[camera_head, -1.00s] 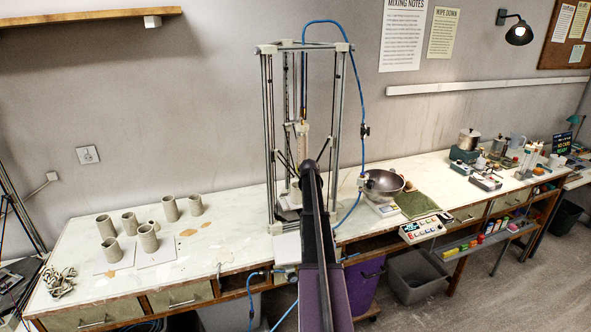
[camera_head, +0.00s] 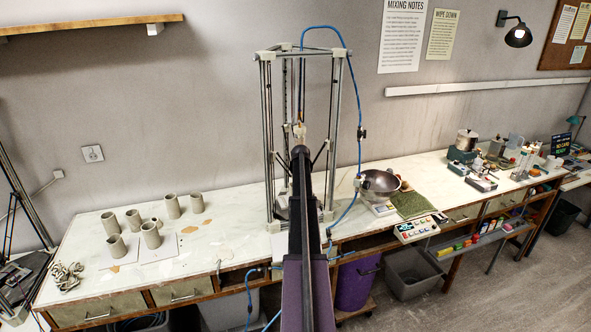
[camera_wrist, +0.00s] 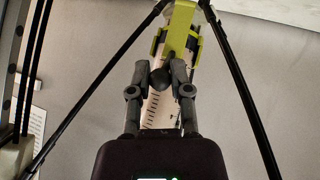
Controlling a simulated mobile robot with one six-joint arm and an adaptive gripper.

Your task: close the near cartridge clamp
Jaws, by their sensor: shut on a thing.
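The clamp (camera_wrist: 181,28) is a yellow-green piece across the pale, graduated cartridge (camera_wrist: 152,112) in the wrist view. A dark round knob (camera_wrist: 160,77) sits just below the clamp, in front of the cartridge. My gripper (camera_wrist: 161,72) has its two grey fingers on either side of this knob and is shut on it. In the head view my own arm covers the gripper, the clamp and most of the cartridge. Whether the clamp is fully closed cannot be told.
The printer frame (camera_head: 268,140) stands around the cartridge, with thin dark rods (camera_wrist: 245,85) slanting past both sides of my gripper. A blue hose (camera_head: 356,90) loops down its right side. Clay cups (camera_head: 150,235) stand left on the bench; a metal bowl (camera_head: 380,183) is at right.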

